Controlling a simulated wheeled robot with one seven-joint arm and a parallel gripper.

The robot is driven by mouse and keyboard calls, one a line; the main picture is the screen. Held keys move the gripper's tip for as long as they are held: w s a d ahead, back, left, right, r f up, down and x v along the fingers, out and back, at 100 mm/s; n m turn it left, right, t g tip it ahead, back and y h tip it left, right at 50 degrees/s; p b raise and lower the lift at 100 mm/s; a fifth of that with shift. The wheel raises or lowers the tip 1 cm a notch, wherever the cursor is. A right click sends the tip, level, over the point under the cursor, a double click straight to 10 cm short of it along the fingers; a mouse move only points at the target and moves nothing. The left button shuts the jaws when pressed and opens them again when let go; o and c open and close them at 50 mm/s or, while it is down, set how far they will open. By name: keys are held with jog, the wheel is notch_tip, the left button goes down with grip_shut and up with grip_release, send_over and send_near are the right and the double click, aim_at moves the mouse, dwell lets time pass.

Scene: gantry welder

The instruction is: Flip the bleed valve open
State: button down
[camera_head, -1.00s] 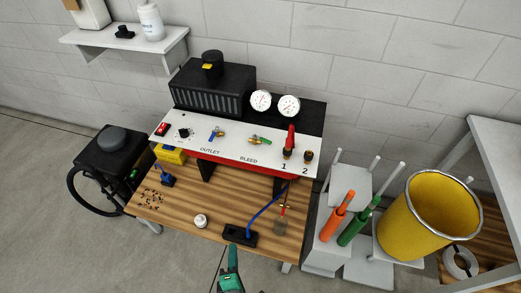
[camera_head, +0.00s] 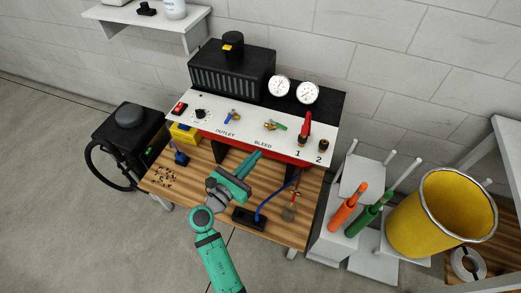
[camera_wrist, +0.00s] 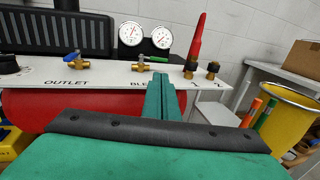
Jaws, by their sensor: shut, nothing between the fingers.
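The bleed valve (camera_head: 271,125) is a brass fitting with a green lever on the white panel (camera_head: 215,115), above the word BLEED. Its lever points to the right, along the panel. In the wrist view the bleed valve (camera_wrist: 141,66) and its green lever (camera_wrist: 153,59) show just beyond my fingertips. My gripper (camera_head: 258,155) is teal and shut, with nothing held. It is in front of and below the panel's front edge in the head view, pointing up toward the valve. In the wrist view my gripper (camera_wrist: 161,78) covers part of the BLEED label; contact with the lever cannot be told.
The outlet valve (camera_head: 232,117) with a blue lever is left of the bleed valve. A red-handled fitting (camera_head: 306,125) stands upright to the right. Two gauges (camera_head: 279,86) stand behind. Below lies the wooden bench (camera_head: 285,228). A yellow bin (camera_head: 440,215) is at right.

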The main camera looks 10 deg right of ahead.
aim_at(284, 129)
jog(key=x, duration=1.2)
jog(key=shift+w+d, duration=0.15)
jog(key=shift+d, duration=0.1)
jog(key=shift+d, duration=0.1)
jog(key=shift+w+d, duration=0.1)
jog(key=shift+d, duration=0.75)
